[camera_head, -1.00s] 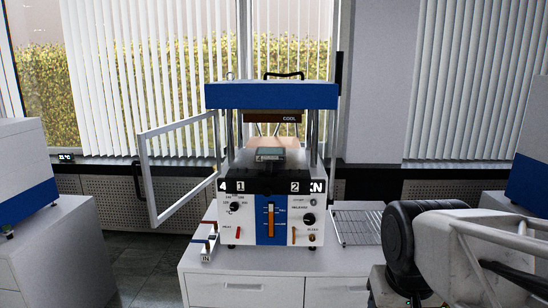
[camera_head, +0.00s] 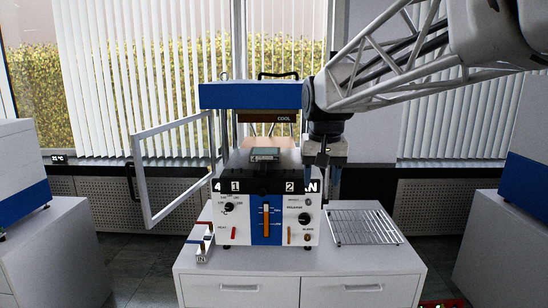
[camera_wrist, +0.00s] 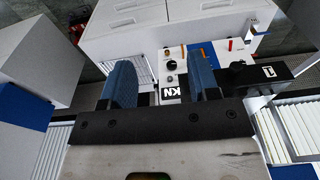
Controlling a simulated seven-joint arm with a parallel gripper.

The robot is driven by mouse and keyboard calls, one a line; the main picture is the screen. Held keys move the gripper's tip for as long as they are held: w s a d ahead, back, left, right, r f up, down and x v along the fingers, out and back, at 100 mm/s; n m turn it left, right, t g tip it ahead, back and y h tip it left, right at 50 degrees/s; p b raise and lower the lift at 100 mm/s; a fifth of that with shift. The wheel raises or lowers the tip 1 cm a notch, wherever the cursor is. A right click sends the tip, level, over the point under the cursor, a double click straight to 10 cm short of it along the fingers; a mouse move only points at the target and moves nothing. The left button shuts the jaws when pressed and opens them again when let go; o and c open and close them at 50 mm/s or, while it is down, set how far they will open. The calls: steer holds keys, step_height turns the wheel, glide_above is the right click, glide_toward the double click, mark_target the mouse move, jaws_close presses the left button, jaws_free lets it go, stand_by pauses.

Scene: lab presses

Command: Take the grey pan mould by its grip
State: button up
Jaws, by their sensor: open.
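The grey pan mould (camera_head: 265,154) lies on the lower plate of the press, under the raised blue head, in the head view. A dark part shows at its front, just above the black strip; I cannot make out the grip clearly. My gripper (camera_head: 320,195) hangs with its fingers down at the press's right front side, to the right of the mould and apart from it. In the wrist view its two blue fingers (camera_wrist: 163,90) are spread with nothing between them. A dark knob-like part (camera_wrist: 238,67) shows to their right, by the black strip.
The press (camera_head: 268,220) has a control panel at its front. Its white-framed guard door (camera_head: 150,180) stands open at the left. A wire rack (camera_head: 362,227) lies on the white cabinet at the right. A small switch stand (camera_head: 203,245) is at the left.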

steer(key=w+a+r, duration=0.3)
steer(key=w+a, duration=0.4)
steer(key=w, duration=0.6)
steer(key=g, duration=0.1)
glide_above(263, 163)
steer(key=shift+f, duration=0.1)
steer(key=shift+f, duration=1.2)
steer(key=shift+f, duration=0.15)
steer(key=shift+s+f, duration=0.15)
steer(key=shift+f, duration=2.35)
steer(key=shift+r, duration=0.1)
jaws_close()
